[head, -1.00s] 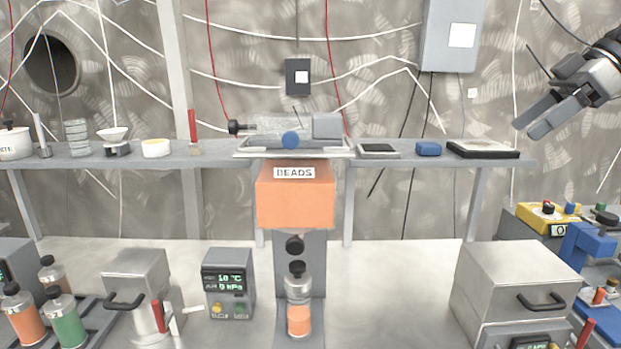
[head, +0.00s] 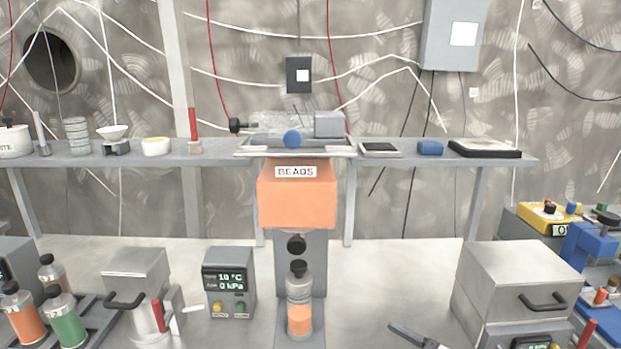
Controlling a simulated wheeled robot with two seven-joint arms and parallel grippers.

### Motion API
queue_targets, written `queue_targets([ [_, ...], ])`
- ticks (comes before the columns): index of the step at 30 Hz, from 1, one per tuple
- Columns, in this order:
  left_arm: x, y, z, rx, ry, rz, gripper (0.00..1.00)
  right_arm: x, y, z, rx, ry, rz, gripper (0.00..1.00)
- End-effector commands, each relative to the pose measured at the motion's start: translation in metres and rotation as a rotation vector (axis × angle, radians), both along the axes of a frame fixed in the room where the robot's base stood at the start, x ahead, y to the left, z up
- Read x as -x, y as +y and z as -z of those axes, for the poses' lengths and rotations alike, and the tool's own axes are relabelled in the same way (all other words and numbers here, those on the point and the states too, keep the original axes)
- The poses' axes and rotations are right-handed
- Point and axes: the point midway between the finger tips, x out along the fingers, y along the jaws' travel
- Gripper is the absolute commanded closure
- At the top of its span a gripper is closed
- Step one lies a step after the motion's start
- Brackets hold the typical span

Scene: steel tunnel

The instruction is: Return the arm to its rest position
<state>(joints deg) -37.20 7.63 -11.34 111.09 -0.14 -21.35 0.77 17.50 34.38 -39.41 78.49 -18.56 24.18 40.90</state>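Only a small dark grey tip of a gripper, which looks like my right gripper (head: 415,336), shows at the bottom edge, right of the middle. The rest of it and its arm are below the picture, so I cannot tell whether it is open or shut. It is in front of the bench, left of the steel box with a black handle (head: 515,285). My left gripper is not in view.
An orange box labelled BEADS (head: 296,202) is mounted above a bottle with orange contents (head: 299,305). A shelf (head: 215,155) with several small items crosses behind. Bottles stand at the left (head: 66,325). The bench between the bottle and steel box looks clear.

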Motion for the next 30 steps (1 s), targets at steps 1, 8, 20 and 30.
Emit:
queue_targets([
  [1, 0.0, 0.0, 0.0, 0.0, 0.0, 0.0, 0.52, 0.022, -0.009, 0.023, 0.015, 0.045, 0.075, 0.22],
  [8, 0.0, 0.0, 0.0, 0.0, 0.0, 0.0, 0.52, 0.108, -0.06, 0.09, 0.199, 0.239, 0.338, 0.22],
  [20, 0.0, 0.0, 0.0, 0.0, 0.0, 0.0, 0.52, 0.227, -0.115, 0.135, 0.488, 0.513, 0.452, 0.22],
  [30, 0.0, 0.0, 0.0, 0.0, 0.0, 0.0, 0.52, 0.242, -0.062, 0.14, 0.293, 0.624, 0.538, 0.22],
])
